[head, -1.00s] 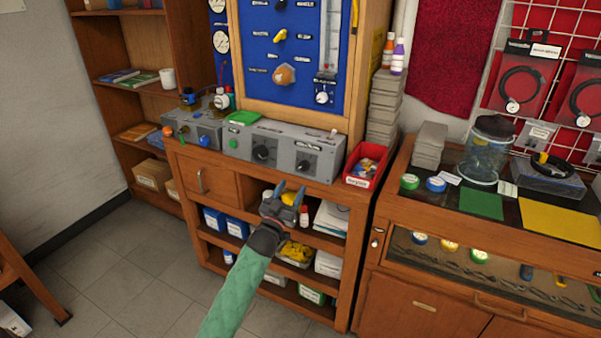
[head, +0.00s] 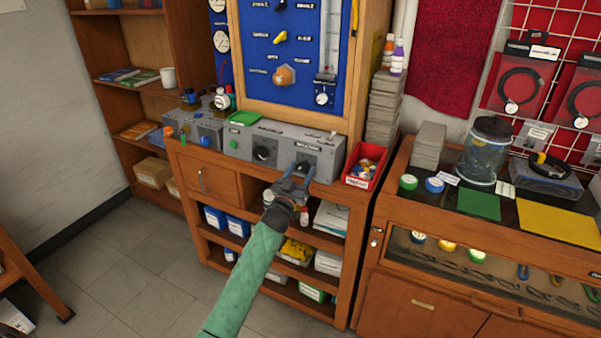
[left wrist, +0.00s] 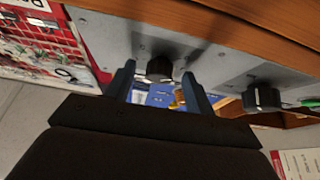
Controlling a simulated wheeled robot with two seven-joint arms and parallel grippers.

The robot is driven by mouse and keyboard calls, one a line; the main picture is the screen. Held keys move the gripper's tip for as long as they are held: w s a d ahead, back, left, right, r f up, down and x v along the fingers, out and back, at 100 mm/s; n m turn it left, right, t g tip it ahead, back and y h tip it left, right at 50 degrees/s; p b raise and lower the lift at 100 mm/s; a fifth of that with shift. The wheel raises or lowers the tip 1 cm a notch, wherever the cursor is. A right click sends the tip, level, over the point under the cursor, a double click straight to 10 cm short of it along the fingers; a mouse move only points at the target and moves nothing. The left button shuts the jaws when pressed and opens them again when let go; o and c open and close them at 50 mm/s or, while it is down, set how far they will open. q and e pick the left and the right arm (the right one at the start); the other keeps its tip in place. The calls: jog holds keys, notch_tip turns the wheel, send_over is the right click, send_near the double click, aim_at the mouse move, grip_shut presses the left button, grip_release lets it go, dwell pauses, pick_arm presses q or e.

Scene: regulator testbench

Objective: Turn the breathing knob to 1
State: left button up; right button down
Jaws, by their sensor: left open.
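A grey control box on the cabinet top carries two black knobs on its front, a left knob (head: 264,154) and a right knob (head: 303,166). The lettering is too small to read, so I cannot tell which is the breathing knob or its setting. My left gripper (head: 300,174) is open just in front of the right knob. In the left wrist view, one black knob (left wrist: 159,68) lies between the open fingers (left wrist: 158,76), with no clear contact. The other black knob (left wrist: 262,98) is to the right there. My right gripper is not in view.
A blue panel (head: 262,55) with several knobs stands behind the box. A red bin (head: 364,165) is close on the right. A smaller grey box (head: 195,130) stands on the left. Open shelves below hold boxes, and a glass-topped case (head: 450,205) stands at the right.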

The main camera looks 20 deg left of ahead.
pick_arm(q)
jog(key=c, duration=1)
